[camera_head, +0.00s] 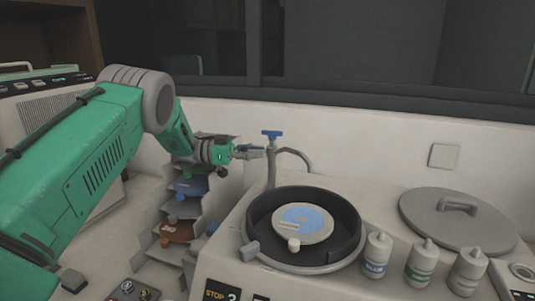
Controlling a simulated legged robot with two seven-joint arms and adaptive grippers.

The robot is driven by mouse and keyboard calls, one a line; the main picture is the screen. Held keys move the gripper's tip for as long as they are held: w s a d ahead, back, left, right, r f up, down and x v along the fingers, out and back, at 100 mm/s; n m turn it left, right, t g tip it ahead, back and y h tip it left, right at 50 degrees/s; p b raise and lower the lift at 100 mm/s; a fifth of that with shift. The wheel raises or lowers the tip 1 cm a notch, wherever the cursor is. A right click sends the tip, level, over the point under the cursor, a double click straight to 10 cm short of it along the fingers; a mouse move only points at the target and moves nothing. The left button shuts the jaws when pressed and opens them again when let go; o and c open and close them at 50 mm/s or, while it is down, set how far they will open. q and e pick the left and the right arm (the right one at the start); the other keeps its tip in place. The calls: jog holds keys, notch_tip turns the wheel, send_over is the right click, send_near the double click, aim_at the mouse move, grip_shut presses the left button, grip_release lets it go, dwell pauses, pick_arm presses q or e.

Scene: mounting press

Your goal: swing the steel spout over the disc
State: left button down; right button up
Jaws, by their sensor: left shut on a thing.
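The steel spout (296,153) is a thin grey curved tube behind the bowl, beside an upright post with a blue tap handle (271,134) on top. The spout's curved end shows to the right of the post, at the bowl's back rim. The disc (303,222), white with a blue patch, lies inside the round black bowl (348,226). My left gripper (262,152) reaches in from the left at the post, below the blue handle. It is shut on the spout, though the contact is small and hard to make out. My right gripper is out of view.
Three bottles (376,256) stand right of the bowl, in front of a round grey lid (458,219) with a handle. A stepped rack (158,250) with coloured pieces stands left of the bowl. A pale wall (380,140) closes off the back.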

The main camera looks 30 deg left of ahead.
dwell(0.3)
pick_arm(q)
jog(key=c, duration=1.7)
grip_release()
jog(key=shift+a, duration=0.1)
notch_tip(320, 180, up, 9)
jog(key=shift+f, duration=0.1)
jog(key=shift+w+a+r, duration=0.1)
jog(key=shift+r, duration=0.4)
jog(key=shift+c, duration=0.2)
